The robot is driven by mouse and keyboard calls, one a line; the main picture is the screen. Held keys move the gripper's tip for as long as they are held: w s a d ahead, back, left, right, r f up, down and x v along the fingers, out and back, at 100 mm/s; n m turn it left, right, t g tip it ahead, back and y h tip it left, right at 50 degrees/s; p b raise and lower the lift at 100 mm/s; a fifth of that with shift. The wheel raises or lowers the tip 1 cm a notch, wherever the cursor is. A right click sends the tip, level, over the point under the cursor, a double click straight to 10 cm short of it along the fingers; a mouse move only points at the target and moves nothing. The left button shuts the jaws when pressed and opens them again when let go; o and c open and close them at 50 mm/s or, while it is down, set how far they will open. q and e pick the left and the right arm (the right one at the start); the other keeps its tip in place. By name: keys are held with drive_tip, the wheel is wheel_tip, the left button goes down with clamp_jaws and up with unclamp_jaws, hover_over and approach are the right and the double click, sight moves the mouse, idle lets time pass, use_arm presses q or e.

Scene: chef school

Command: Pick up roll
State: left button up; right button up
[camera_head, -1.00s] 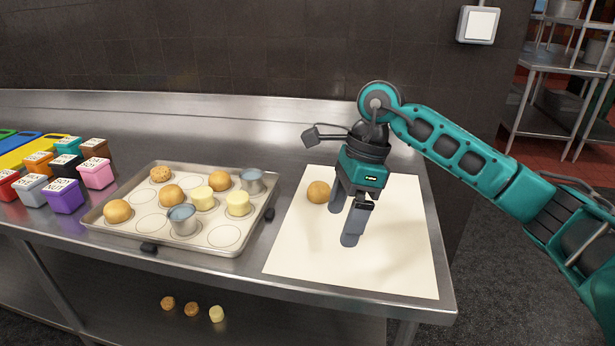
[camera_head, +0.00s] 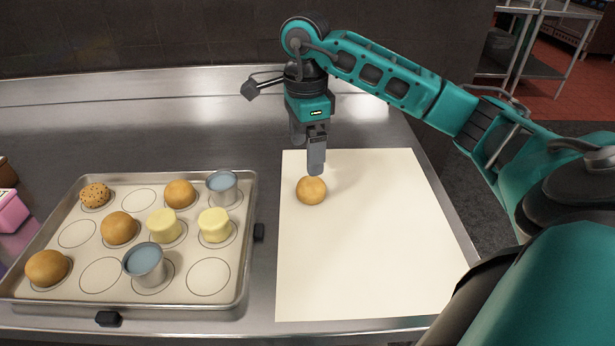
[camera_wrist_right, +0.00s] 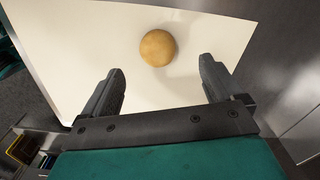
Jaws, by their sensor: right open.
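A round golden-brown roll (camera_head: 311,190) rests on the cream mat (camera_head: 370,260) on the steel counter, near the mat's upper left corner. My right gripper (camera_head: 307,160) hangs above the counter just behind the roll in the head view. In the right wrist view, the roll (camera_wrist_right: 157,48) lies beyond the fingertips, roughly midway between them. The right gripper (camera_wrist_right: 160,75) is open and empty, its fingers apart. Similar rolls (camera_head: 118,227) lie on the metal tray to the left. My left gripper does not show.
The metal tray (camera_head: 250,205) stands left of the mat, with rolls, yellow pieces (camera_head: 214,225), metal cups (camera_head: 144,263) and a speckled ball (camera_head: 95,194) on printed circles. A pink box (camera_head: 10,212) is at the far left. The rest of the mat is clear.

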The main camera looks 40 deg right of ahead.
sight(308, 181)
wheel_tip(308, 181, down, 4)
drive_tip(key=shift+r, duration=0.15)
drive_tip(key=f, duration=0.4)
drive_tip(key=shift+s+f, duration=0.3)
drive_tip(key=shift+s, duration=0.05)
drive_tip(key=shift+f, duration=0.4)
drive_tip(key=c, duration=1.1)
